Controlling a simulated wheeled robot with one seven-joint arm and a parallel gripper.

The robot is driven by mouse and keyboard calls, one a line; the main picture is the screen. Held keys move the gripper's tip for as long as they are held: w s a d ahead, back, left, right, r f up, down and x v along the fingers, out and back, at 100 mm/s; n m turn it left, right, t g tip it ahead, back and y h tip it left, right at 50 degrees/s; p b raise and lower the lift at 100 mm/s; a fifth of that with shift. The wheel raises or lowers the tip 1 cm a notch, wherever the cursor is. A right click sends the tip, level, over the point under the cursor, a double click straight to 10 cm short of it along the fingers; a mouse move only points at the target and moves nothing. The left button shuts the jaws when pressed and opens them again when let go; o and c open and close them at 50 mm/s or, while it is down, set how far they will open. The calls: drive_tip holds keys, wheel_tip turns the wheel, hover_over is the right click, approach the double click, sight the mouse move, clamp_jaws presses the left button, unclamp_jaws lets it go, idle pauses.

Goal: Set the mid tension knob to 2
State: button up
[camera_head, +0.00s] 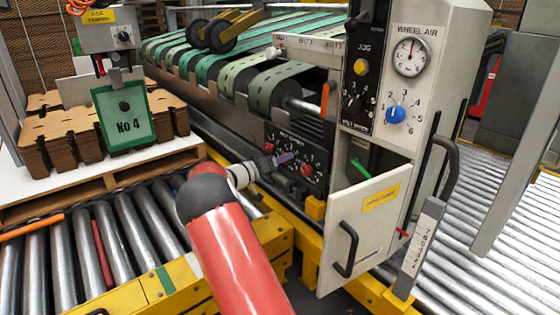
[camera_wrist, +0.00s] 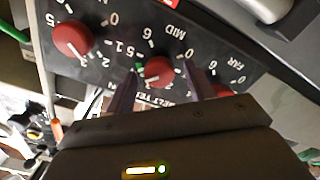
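The mid tension knob (camera_wrist: 158,72) is a round red knob in the middle of the wrist view, on a black panel with white numerals and the word MID. Its white pointer mark faces the lower left; I cannot tell exactly which number it meets. A small green mark sits beside its dial. My gripper (camera_wrist: 161,76) is open, its two dark fingers on either side of this knob; whether they touch it is unclear. In the head view my gripper (camera_head: 284,160) is at the black panel (camera_head: 318,158) under the belts, and my arm hides part of the panel.
Another red knob (camera_wrist: 73,38) is left of the mid one, and a third (camera_wrist: 222,90), labelled FAR, is partly hidden at right. An open cabinet door (camera_head: 365,225) stands right of the panel. A blue knob (camera_head: 395,114) is above it. Yellow frame and rollers lie below.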

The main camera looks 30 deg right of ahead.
drive_tip(key=c, duration=0.9)
drive_tip(key=shift+n, duration=0.3)
drive_tip(key=shift+f+n+p, duration=0.1)
drive_tip(key=shift+n+p, duration=1.35)
drive_tip(key=shift+n, duration=7.15)
drive_tip(key=shift+f, duration=0.1)
drive_tip(key=o, duration=0.9)
